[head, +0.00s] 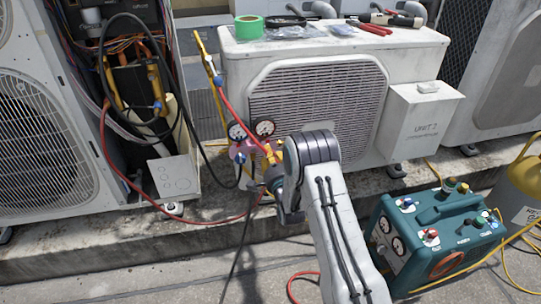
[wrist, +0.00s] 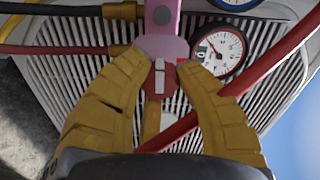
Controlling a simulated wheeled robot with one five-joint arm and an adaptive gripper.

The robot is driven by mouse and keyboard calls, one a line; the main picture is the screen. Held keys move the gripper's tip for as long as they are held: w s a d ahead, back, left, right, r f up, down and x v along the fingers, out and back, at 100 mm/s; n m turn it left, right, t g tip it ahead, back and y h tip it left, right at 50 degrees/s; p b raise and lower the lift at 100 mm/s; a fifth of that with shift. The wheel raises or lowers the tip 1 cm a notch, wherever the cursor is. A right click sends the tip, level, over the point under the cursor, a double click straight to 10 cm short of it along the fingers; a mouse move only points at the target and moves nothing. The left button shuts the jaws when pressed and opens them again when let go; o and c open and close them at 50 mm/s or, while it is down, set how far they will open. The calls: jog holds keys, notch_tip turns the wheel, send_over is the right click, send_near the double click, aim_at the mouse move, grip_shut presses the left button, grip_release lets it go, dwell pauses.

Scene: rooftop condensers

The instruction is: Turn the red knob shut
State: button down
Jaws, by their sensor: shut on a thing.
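The red knob (wrist: 152,86) is a round disc with a pale bar down its middle, seen between my fingertips in the wrist view. My gripper (wrist: 162,68) has its two tan fingers closed on the knob's left and right sides. The pink manifold body (wrist: 163,18) runs up from behind the knob. In the head view the gauge manifold (head: 240,152) hangs before the condenser grille, and my gripper (head: 272,158) reaches it from the right. My arm hides the knob there.
A red hose (wrist: 270,75) crosses close to the right finger, beside a white dial gauge (wrist: 221,50). Dark and yellow hoses come in from the left. In the head view a teal recovery machine (head: 440,232) stands right of my arm. A condenser (head: 410,50) carries loose tools.

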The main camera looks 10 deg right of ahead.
jog(key=m, duration=0.4)
jog(key=shift+w+d+r+m, duration=0.15)
jog(key=shift+r+m, duration=0.1)
jog(key=shift+m, duration=0.15)
jog(key=m, duration=0.4)
jog(key=shift+f+m, duration=0.1)
jog(key=shift+m, duration=0.2)
jog(key=m, duration=0.5)
jog(key=shift+f, duration=0.2)
jog(key=shift+f+m, duration=0.15)
jog(key=shift+m, duration=1.65)
jog(key=shift+s+f+m, duration=0.15)
jog(key=shift+s+m, duration=0.05)
jog(key=shift+m, duration=0.1)
jog(key=c, duration=1.1)
grip_release()
jog(key=shift+c, duration=0.2)
jog(key=shift+o, duration=1.3)
